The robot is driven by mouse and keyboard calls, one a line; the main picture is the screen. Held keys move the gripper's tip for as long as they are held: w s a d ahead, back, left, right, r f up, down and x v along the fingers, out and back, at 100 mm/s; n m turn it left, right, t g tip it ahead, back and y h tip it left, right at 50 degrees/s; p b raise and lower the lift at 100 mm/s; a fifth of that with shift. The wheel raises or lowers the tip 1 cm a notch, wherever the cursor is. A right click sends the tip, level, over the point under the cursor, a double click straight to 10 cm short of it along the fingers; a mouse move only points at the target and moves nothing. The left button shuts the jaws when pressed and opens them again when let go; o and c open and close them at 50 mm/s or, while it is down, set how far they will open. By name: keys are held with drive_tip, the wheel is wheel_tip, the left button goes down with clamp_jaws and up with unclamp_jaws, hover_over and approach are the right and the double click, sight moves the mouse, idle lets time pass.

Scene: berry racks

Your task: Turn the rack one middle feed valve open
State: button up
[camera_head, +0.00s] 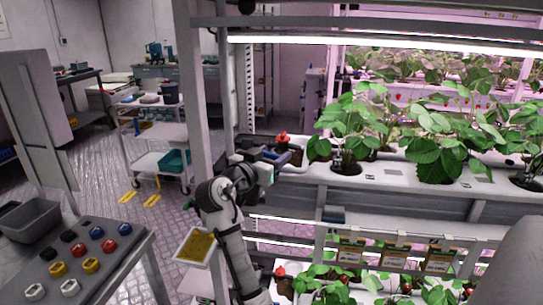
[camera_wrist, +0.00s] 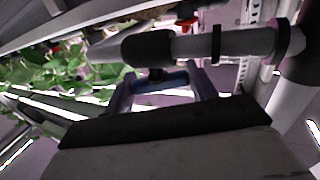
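In the wrist view, a grey pipe (camera_wrist: 235,43) with a black end fitting (camera_wrist: 147,48) crosses above my gripper (camera_wrist: 162,88). A blue valve handle (camera_wrist: 160,82) sits under the black fitting. My two fingers stand apart, one on each side of the blue handle, which nearly fills the space between them. I cannot tell whether they press on it. In the head view my gripper (camera_head: 268,165) is at the left end of the upper planted rack level, beside its post. The blue handle is hard to make out there.
A red handle (camera_head: 283,137) sits on the upper gutter's end, and another red one (camera_head: 280,271) lower down. The rack post (camera_head: 193,110) stands left of my gripper. A table of coloured knobs (camera_head: 85,262) is at front left. The floor beyond is mostly clear.

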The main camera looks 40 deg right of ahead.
drive_tip(key=shift+c, duration=1)
drive_tip(key=shift+f+n+t+y, duration=0.1)
drive_tip(key=shift+n+t+y, duration=0.2)
drive_tip(key=shift+n+t, duration=0.35)
drive_tip(key=shift+n+t+y+p, duration=0.35)
drive_tip(key=shift+n+t+y, duration=1.2)
drive_tip(key=shift+t, duration=0.8)
drive_tip(key=o, duration=1)
drive_tip(key=shift+a, duration=0.1)
drive_tip(key=b+v, duration=0.3)
drive_tip(key=v, duration=1)
drive_tip(key=shift+s+a, duration=0.25)
